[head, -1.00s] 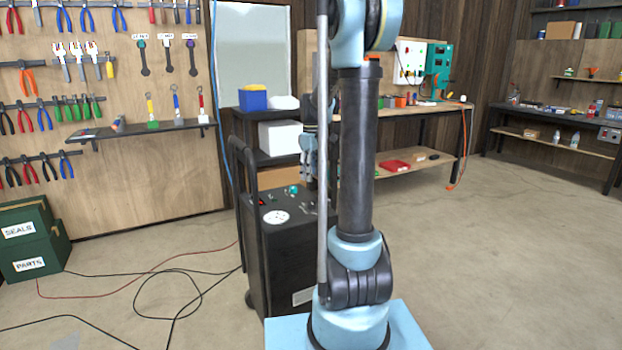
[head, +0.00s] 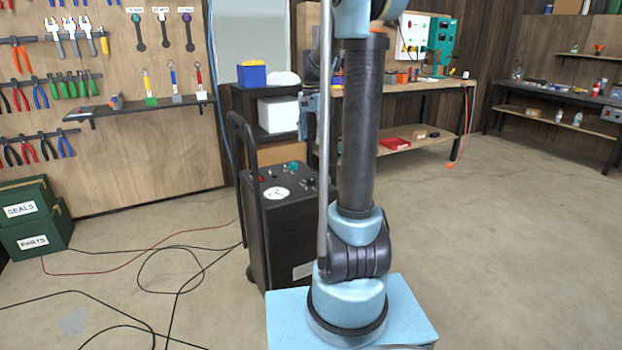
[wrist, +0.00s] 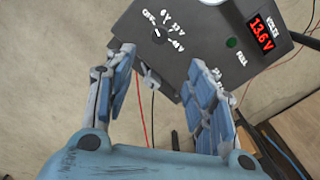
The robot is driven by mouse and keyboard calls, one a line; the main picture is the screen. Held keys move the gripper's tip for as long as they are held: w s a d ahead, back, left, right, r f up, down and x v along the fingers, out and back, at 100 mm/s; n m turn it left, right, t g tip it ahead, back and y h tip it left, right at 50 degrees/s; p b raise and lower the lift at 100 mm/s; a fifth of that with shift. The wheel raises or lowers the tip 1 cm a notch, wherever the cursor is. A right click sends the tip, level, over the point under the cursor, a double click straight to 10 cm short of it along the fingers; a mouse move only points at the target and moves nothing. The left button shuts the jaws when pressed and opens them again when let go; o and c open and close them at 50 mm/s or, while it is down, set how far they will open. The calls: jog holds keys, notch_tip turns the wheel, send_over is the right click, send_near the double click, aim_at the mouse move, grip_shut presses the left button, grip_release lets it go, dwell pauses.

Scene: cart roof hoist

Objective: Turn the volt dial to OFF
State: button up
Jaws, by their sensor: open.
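The black charger cart (head: 285,235) stands on the floor behind my arm's base in the head view. Its sloped grey panel fills the top of the wrist view. The volt dial (wrist: 158,34) is a small dark knob with a white mark, ringed by OFF, 6 V, 12 V and a further voltage label. I cannot tell clearly which label it points at. My gripper (wrist: 166,97) is open and empty, its blue fingers spread below the dial and apart from it. In the head view it is partly hidden by my arm. The right finger covers some panel lettering.
A red display (wrist: 262,29) reads 13.6 V, with a green lamp (wrist: 232,43) marked FULL beside it. The cart's black handle (head: 240,165) rises at its left. Cables (head: 175,262) lie on the floor to the left. A shelf unit (head: 262,105) stands behind the cart.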

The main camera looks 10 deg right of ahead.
jog(key=m, duration=0.1)
send_near(311, 178)
notch_tip(311, 178, down, 9)
jog(key=shift+s+r, duration=0.1)
jog(key=shift+s, duration=0.05)
dwell(0.6)
jog(key=c, duration=1.1)
